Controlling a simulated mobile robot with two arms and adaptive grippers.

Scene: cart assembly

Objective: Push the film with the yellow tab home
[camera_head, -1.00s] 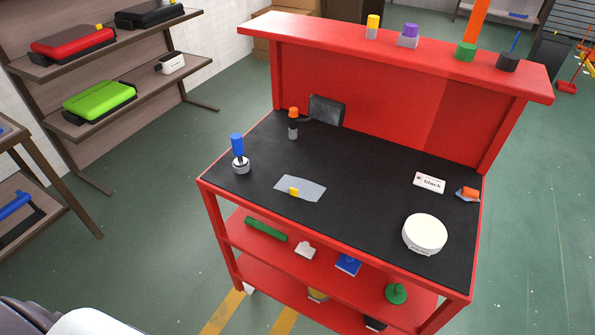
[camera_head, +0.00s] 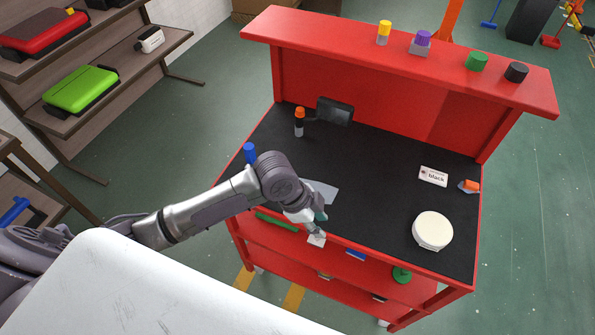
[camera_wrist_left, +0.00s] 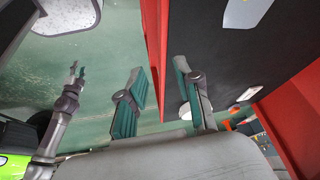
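The grey film (camera_head: 322,190) lies flat on the black table top near its front edge. My left arm covers part of it, and its yellow tab is hidden in the head view. The left wrist view shows a pale film (camera_wrist_left: 245,12) cut off at the top. My left gripper (camera_head: 320,218) is over the table's front edge, close beside the film and pointing down. Its two teal fingers are apart and empty in the left wrist view (camera_wrist_left: 161,68). My right gripper (camera_wrist_left: 76,72) shows small at the left of that view, fingers apart and empty.
A blue-handled tool (camera_head: 249,152) is partly behind my left arm. An orange-topped tool (camera_head: 299,122) stands farther back. A card reading "black" (camera_head: 433,176), an orange-tabbed piece (camera_head: 469,186) and a white drum (camera_head: 432,231) are at right. The table's middle right is clear.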

